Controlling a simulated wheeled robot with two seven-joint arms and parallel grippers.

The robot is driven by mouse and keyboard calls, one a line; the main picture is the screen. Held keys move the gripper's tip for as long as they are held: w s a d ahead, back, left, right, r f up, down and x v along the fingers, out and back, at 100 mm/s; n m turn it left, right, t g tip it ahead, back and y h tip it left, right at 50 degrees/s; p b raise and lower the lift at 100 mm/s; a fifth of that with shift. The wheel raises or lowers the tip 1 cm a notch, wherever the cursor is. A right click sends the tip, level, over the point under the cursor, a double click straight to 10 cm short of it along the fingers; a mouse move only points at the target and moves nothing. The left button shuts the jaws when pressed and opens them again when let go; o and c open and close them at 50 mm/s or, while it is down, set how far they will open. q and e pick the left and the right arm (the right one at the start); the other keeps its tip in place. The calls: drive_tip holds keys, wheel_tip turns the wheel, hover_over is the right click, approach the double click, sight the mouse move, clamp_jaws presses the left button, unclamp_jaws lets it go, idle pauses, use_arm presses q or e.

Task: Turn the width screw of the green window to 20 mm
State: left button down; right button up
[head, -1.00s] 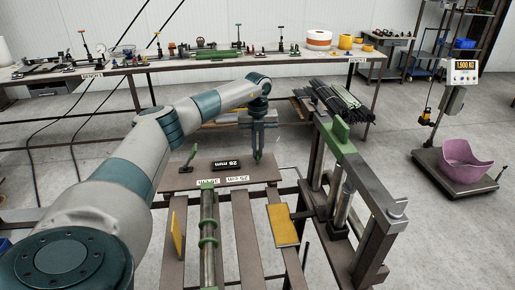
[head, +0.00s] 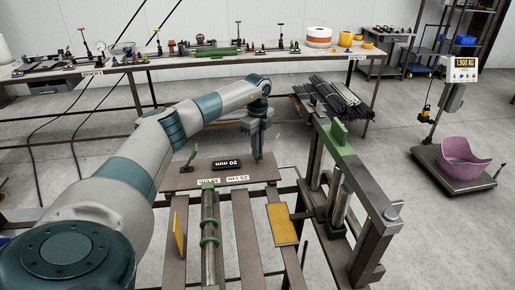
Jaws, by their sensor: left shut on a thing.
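My left gripper (head: 258,154) reaches down from the arm to the right end of the brown board (head: 190,181). Its fingers are shut on the green width screw, which they hide now. A black display (head: 227,163) on the board reads 20 mm. A green lever (head: 190,156) stands at the board's left end. Below the board is a metal tube with green rings (head: 209,241). I cannot clearly tell which part is the green window. My right gripper is not in view.
A press frame with a green block (head: 338,135) stands to the right of the board. Dark rods (head: 335,97) lie behind it. A scale with a purple bowl (head: 464,160) is at far right. A long bench (head: 110,68) runs along the back.

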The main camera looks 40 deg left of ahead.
use_arm(q)
drive_tip(key=shift+a+r+n, duration=0.1)
drive_tip(key=shift+r+n, duration=0.05)
drive_tip(key=shift+n, duration=0.15)
drive_tip(key=c, duration=1.9)
unclamp_jaws()
drive_tip(key=shift+o, duration=0.2)
drive_tip(key=shift+r+b, duration=0.35)
drive_tip(key=shift+r, duration=0.25)
wheel_tip(320, 180, up, 16)
drive_tip(key=b, duration=0.4)
